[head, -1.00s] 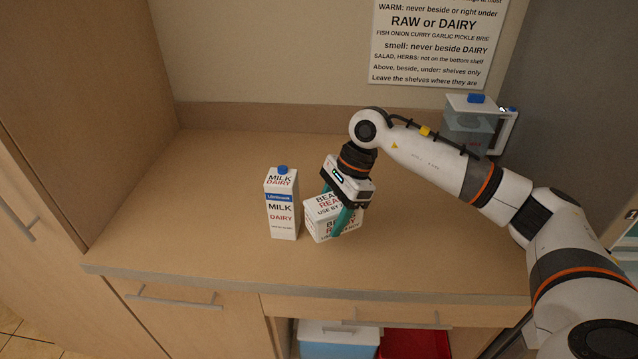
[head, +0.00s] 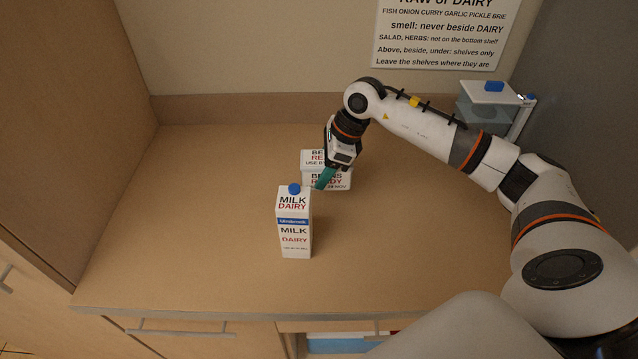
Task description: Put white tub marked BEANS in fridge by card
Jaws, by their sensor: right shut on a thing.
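The white tub marked BEANS READY (head: 341,181) is in the middle of the counter, behind and a little right of the milk carton. My right gripper (head: 323,180) reaches it from above with teal fingers and is shut on it. The arm and fingers hide part of the tub, and I cannot tell whether it touches the counter. The card (head: 440,32) hangs on the back wall with its top cut off. It says, among other lines, "smell: never beside DAIRY". No fridge interior shows. My left gripper is not in view.
A milk carton (head: 294,232) with a blue cap, marked DAIRY, stands upright in front of the tub. A clear container with a white lid (head: 487,93) stands at the back right, behind my right arm. The counter (head: 190,220) is bare on the left.

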